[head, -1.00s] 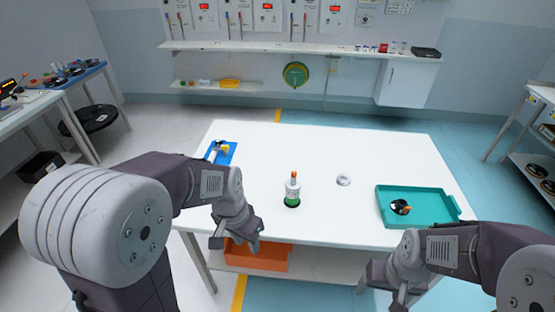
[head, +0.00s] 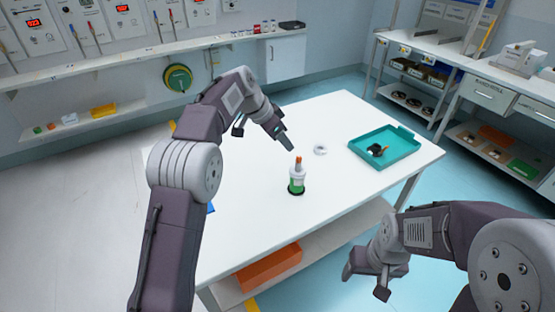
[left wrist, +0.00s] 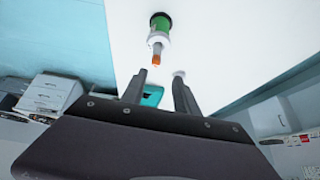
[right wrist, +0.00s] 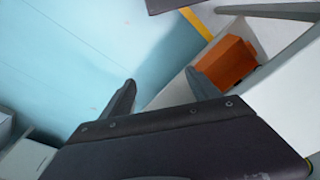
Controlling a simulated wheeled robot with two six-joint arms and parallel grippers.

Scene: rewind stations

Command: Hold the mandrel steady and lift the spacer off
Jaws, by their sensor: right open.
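The mandrel (head: 299,162) stands upright on the table, with an orange tip, a white collar, a green lower part and a dark base. The white collar (head: 297,174) sits around it above the green part; I cannot tell if this is the spacer. My left gripper (head: 284,146) is open and empty, above the table just behind the mandrel. In the left wrist view the mandrel (left wrist: 160,27) lies beyond the fingertips, its orange tip towards them. My right gripper (head: 366,284) is open and empty, off the table's front right side; in its wrist view its fingers (right wrist: 160,84) are apart.
A loose white ring (head: 320,150) lies on the white table (head: 240,235) behind the mandrel. A teal tray (head: 404,148) at the right holds a small black and orange item. An orange bin (head: 270,267) is on the lower shelf.

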